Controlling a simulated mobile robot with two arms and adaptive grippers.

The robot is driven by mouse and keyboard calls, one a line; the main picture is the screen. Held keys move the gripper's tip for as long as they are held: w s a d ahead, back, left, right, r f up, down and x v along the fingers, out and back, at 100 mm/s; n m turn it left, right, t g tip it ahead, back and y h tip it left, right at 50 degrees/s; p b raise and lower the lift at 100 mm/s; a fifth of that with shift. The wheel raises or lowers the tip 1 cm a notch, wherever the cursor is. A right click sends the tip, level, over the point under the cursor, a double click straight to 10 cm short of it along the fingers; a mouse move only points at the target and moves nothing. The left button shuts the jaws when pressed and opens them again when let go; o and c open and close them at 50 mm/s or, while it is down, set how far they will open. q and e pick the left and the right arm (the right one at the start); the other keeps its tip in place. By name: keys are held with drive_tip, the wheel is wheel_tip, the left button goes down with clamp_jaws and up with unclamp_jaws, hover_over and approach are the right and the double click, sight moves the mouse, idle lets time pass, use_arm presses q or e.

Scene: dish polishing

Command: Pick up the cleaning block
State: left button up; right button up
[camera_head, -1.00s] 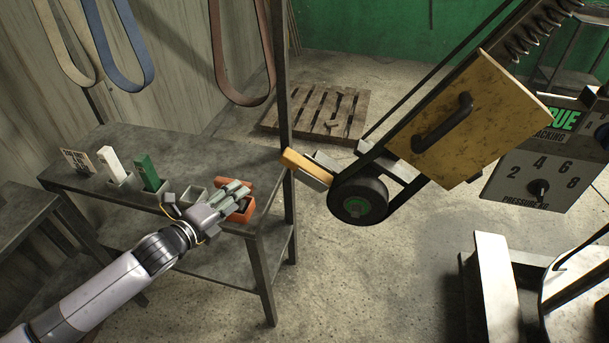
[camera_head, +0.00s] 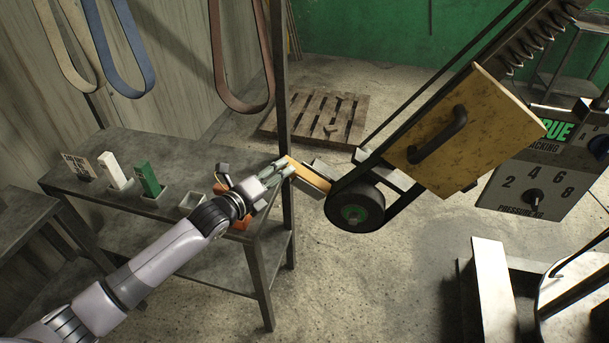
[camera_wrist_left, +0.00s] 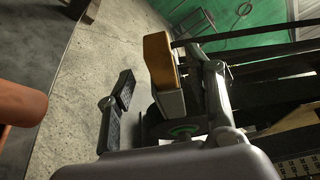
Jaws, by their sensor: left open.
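A tan block with a grey side (camera_head: 310,177), which looks like the cleaning block, is by the black wheel of the belt grinder, just past the table corner. My left gripper (camera_head: 277,172) has its fingertips at the block's left end. In the left wrist view the left gripper (camera_wrist_left: 165,92) is open, with one dark-padded finger left of the block (camera_wrist_left: 160,62) and the other to its right. I cannot tell whether either finger touches it. My right gripper is out of view.
The grinder wheel (camera_head: 354,208) and its slanted belt are close right of the block. A dark post (camera_head: 279,90) rises at the table corner. The table (camera_head: 95,192) holds a white block (camera_head: 111,169), a green block (camera_head: 149,175) and an orange object (camera_head: 242,223), partly hidden by my arm.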

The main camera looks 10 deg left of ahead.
sight(305, 177)
use_arm(q)
drive_tip(key=p+x, duration=0.1)
drive_tip(key=x, duration=0.3)
drive_tip(key=shift+d+r, duration=0.1)
drive_tip(key=shift+w+d+f, duration=0.25)
drive_tip(key=shift+w, duration=0.3)
drive_tip(key=shift+r, duration=0.1)
drive_tip(key=c, duration=1.1)
